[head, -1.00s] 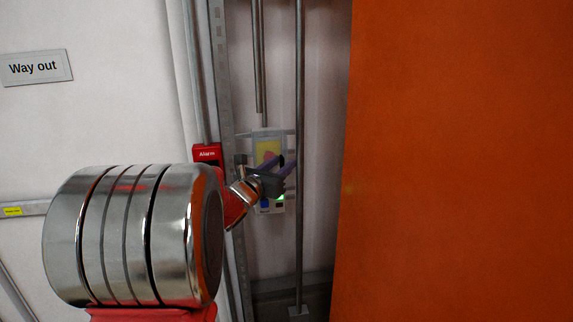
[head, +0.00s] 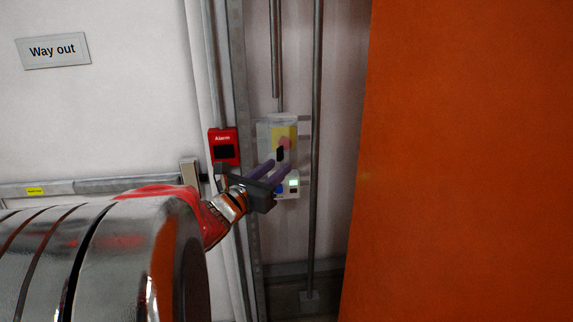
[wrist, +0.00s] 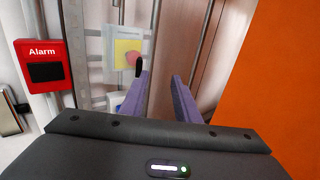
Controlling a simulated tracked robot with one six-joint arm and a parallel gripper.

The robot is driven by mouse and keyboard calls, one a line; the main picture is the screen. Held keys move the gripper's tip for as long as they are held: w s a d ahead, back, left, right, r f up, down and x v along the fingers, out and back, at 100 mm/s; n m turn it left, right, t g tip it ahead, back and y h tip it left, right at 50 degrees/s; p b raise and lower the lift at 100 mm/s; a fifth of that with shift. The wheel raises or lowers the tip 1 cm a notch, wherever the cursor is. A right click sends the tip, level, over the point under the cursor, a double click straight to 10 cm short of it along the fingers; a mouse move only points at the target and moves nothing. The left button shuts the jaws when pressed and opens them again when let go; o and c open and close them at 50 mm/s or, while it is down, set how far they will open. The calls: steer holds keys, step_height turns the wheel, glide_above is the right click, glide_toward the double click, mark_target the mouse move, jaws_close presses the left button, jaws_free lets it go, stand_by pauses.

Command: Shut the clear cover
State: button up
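A pale control box (head: 292,190) hangs on the wall in the head view, with a yellow plate (head: 281,134) and a red button (head: 285,143). The clear cover (head: 264,137) shows as a hazy panel in front of the plate, reaching past its left side; it seems to stand off the box, but its angle is hard to tell. A dark tab is at its lower right. In the wrist view the cover (wrist: 110,64) is ahead, left of my fingers. My gripper (head: 281,164) has two purple fingers apart, nothing between them; the wrist view shows the gap too (wrist: 160,77).
A red alarm box (head: 224,147) is on the wall left of the control box. A vertical pipe (head: 315,150) runs close on its right. A large orange panel (head: 460,160) fills the right side. A "Way out" sign (head: 53,51) is at upper left.

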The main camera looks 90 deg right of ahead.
steer(key=shift+w+a, duration=0.3)
steer(key=shift+a, duration=0.05)
